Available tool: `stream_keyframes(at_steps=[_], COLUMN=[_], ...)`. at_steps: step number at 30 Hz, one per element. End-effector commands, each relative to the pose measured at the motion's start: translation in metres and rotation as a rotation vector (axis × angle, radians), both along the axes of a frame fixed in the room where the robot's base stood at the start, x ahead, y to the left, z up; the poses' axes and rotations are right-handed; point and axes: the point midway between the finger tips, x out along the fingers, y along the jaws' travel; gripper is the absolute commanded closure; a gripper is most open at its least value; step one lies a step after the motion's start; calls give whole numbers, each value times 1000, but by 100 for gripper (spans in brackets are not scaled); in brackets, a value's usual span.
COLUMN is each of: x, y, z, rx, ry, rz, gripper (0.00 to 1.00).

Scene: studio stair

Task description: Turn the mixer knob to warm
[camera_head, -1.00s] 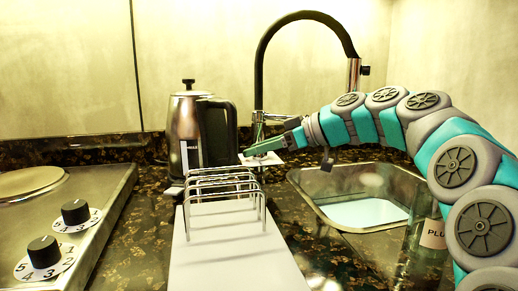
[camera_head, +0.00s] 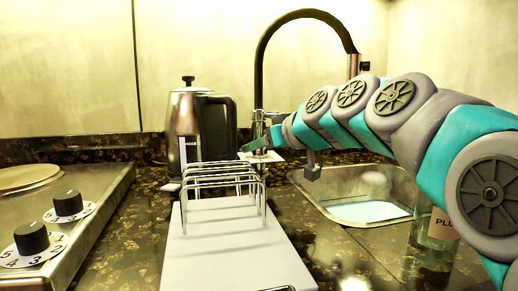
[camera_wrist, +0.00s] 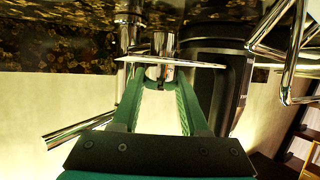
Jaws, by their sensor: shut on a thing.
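The mixer tap is a tall black arched hose (camera_head: 259,65) on a chrome body, behind the sink in the head view. My gripper (camera_head: 258,148) reaches in from the right at the foot of this tap, above a small white plate (camera_head: 268,157). In the wrist view my green fingers (camera_wrist: 163,75) close on a small chrome cylinder, the mixer knob (camera_wrist: 163,44). The white plate (camera_wrist: 200,64) shows edge-on across the fingertips. The fingers hide most of the knob in the head view, and I cannot read its setting.
A steel and black kettle (camera_head: 188,125) stands just left of the tap. A wire rack (camera_head: 240,185) on a white board stands in front of it. The sink (camera_head: 365,213) lies under my arm. A stove with black knobs (camera_head: 68,203) is at left.

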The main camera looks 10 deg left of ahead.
Motion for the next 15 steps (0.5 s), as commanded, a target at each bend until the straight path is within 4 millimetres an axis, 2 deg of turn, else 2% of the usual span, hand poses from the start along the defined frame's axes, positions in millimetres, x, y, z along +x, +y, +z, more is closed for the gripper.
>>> stream_keyframes(at_steps=[6, 15], x=[0, 0], y=[-1, 0], z=[1, 0], rx=[-1, -1], ry=[-1, 2], rz=[-75, -99], gripper=[100, 100])
